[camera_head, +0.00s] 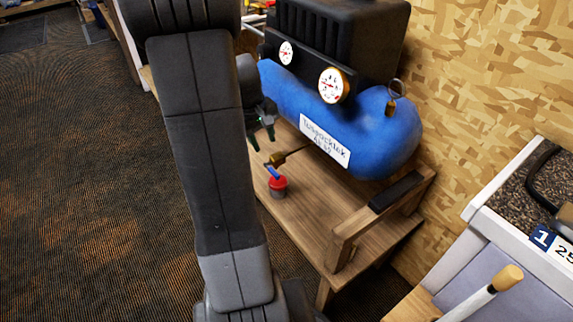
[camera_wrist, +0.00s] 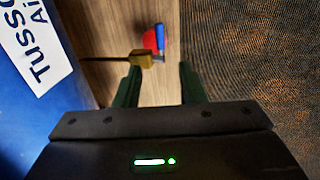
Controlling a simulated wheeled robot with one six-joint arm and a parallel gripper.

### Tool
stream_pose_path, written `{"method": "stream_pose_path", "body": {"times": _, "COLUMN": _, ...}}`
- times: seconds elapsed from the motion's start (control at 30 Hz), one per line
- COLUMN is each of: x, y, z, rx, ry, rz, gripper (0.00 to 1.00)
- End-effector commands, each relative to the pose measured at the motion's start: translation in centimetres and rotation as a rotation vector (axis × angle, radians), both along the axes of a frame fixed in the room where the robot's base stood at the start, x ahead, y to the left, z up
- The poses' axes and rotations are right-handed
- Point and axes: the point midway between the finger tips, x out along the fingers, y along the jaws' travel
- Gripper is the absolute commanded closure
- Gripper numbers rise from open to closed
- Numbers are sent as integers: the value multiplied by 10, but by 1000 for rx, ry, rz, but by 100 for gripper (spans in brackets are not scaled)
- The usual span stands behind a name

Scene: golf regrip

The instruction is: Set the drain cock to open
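The drain cock (camera_head: 277,159) is a brass body on a thin pipe from the blue compressor tank (camera_head: 375,135). It also shows in the wrist view (camera_wrist: 143,58). Its blue lever (camera_wrist: 159,42) appears to lie crosswise to the pipe; the lever also shows in the head view (camera_head: 272,172). My gripper (camera_head: 261,137) is close to the cock, above the bench. In the wrist view my gripper (camera_wrist: 159,82) has its fingers wide apart with nothing between them. The cock and lever lie just beyond the fingertips, apart from them.
The tank carries a white label (camera_head: 325,141) and gauges (camera_head: 332,85). A chipboard wall (camera_head: 480,80) is behind at the right. Carpet floor (camera_head: 90,180) is clear at the left.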

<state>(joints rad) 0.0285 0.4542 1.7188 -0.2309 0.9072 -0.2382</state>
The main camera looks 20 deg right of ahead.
Motion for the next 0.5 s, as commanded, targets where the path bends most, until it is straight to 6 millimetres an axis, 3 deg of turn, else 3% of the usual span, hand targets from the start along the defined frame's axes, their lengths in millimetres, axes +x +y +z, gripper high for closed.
{"method": "stream_pose_path", "body": {"times": 0.17, "x": 0, "y": -2, "z": -14, "rx": 0, "ry": 4, "rz": -1, "gripper": 63}}
{"method": "stream_pose_path", "body": {"times": 0.5, "x": 4, "y": -15, "z": -83, "rx": 0, "ry": 6, "rz": 0, "gripper": 63}}
